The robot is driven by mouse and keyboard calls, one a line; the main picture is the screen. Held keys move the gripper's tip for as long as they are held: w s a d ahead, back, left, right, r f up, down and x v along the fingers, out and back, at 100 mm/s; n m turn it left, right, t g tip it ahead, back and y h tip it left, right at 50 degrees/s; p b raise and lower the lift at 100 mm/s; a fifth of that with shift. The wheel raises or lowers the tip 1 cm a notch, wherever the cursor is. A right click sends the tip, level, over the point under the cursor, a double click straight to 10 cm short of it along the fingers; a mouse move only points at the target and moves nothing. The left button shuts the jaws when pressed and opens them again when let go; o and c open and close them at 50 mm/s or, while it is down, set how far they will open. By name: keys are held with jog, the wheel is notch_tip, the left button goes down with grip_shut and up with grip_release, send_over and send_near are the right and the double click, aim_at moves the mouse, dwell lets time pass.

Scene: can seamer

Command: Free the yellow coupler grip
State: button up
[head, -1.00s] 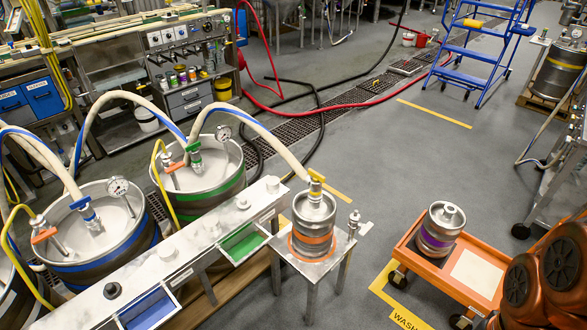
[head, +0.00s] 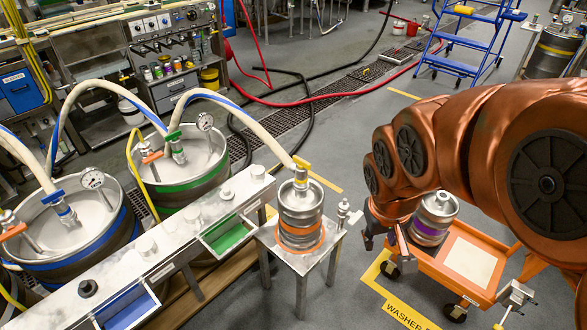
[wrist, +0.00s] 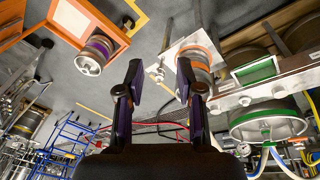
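The yellow coupler grip (head: 301,163) sits on top of a small steel keg (head: 300,205) with an orange band, at the end of a pale hose with a blue stripe. The keg stands on a small steel stand (head: 268,236). My gripper (head: 385,243) is right of the stand, in front of the orange cart, apart from the coupler. In the wrist view my gripper (wrist: 160,82) is open with nothing between its fingers. The orange-banded keg (wrist: 195,53) shows behind the right finger there; I cannot make out the yellow grip in that view.
A purple-banded keg (head: 436,215) stands on the orange cart (head: 505,262), partly behind my arm. Blue- (head: 75,235) and green-banded kegs (head: 185,165) stand left, behind a steel rail (head: 180,235). A small fitting (head: 343,212) stands on the stand's right corner.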

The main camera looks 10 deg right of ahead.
jog(key=w+d+f+n+t+b, duration=0.1)
jog(key=w+d+f+t+b, duration=0.2)
jog(key=w, duration=0.7)
jog(key=w+d+f+t+b, duration=0.1)
jog(key=w+t+b, duration=0.4)
jog(key=w, duration=0.4)
jog(key=w+d+f+n+t+b, duration=0.15)
jog(key=w+b, duration=0.35)
jog(key=w, duration=0.5)
jog(key=n+t+y+b, duration=0.3)
jog(key=n+y+b, duration=0.3)
jog(key=y+b, duration=0.65)
send_near(301, 159)
jog(key=w+a+f, duration=0.1)
jog(key=w, duration=0.1)
jog(key=shift+a+f+m, duration=0.1)
jog(key=shift+a+m, duration=0.15)
jog(key=shift+a, duration=0.1)
jog(key=shift+b+x, duration=0.85)
jog(key=shift+x, duration=2.85)
grip_shut()
